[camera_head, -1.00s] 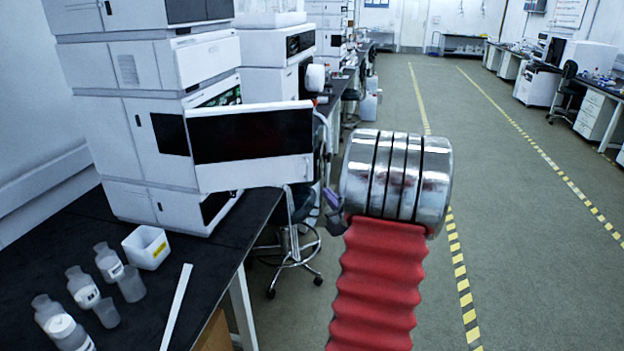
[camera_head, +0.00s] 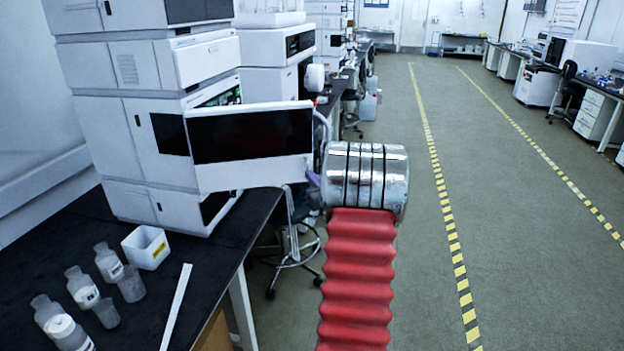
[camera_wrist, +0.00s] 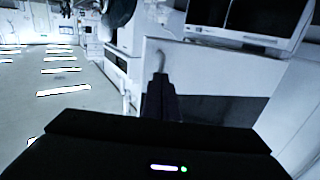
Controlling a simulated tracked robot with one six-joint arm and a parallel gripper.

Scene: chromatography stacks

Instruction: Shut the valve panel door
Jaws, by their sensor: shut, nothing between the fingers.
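The valve panel door (camera_head: 252,137) is a white-framed panel with a dark window. It stands swung open from the white instrument stack (camera_head: 105,135), its free edge pointing right over the bench edge. In the head view my gripper is mostly hidden behind my silver wrist, just right of the door's free edge. In the wrist view my gripper (camera_wrist: 160,75) is shut and empty, its dark fingers in front of a white panel with a dark band (camera_wrist: 215,108), which looks like the door. I cannot tell whether the fingers touch it.
The black bench (camera_head: 60,235) holds several bottles (camera_head: 83,288), a white open box (camera_head: 146,246) and a flat white strip (camera_head: 176,307). A stool (camera_head: 297,250) stands beside the bench behind my arm. The aisle floor (camera_head: 520,260) to the right is clear.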

